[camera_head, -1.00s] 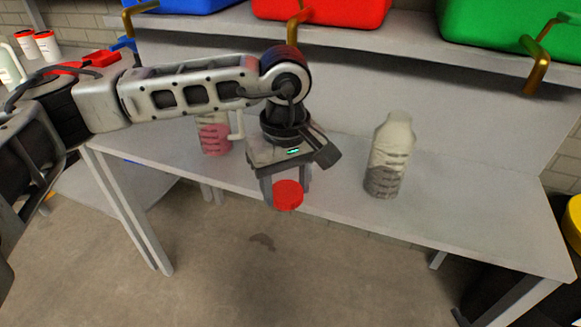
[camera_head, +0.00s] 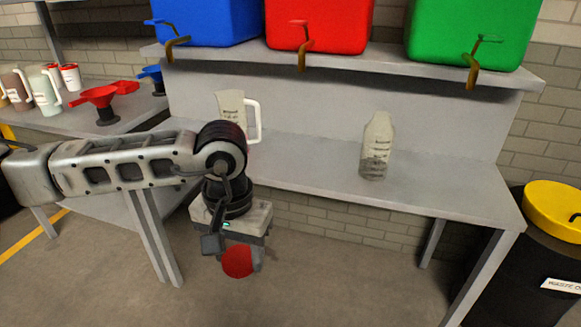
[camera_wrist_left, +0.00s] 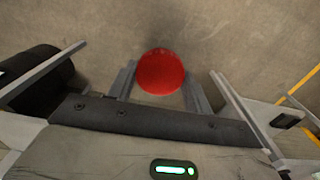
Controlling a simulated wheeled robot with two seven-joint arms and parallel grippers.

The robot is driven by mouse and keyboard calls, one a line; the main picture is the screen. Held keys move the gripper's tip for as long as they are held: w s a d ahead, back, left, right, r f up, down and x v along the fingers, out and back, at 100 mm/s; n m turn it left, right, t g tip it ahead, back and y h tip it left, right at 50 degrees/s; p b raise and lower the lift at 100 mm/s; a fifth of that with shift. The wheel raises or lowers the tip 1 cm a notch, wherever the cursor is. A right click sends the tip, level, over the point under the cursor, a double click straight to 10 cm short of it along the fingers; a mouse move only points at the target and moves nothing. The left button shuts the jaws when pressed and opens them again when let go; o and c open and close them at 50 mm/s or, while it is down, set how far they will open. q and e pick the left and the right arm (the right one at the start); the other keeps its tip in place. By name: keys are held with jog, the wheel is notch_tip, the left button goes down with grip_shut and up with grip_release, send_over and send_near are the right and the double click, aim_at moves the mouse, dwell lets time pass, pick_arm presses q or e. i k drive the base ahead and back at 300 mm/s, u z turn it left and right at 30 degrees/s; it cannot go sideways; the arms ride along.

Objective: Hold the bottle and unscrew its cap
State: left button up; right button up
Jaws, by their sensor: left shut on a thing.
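The bottle (camera_head: 376,147) stands upright on the grey table (camera_head: 445,203), right of my left arm in the head view. It is pale with a darker lower part, and no cap shows on its narrow top. My left gripper (camera_head: 240,264) points down in front of the table's front edge, over the floor, well apart from the bottle. It is shut on a round red cap (camera_head: 237,261). In the left wrist view the red cap (camera_wrist_left: 161,72) sits between the two fingers. My right gripper is not in view.
A measuring jug (camera_head: 231,115) with a white handle stands behind my left arm. Blue (camera_head: 205,20), red (camera_head: 318,25) and green (camera_head: 470,32) containers with taps stand on the shelf above. A yellow-lidded waste bin (camera_head: 556,215) is at the right. Table around the bottle is clear.

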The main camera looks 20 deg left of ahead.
aim_at(379, 133)
jog(key=u, duration=0.05)
jog(key=i, duration=1.05)
jog(key=z, duration=0.55)
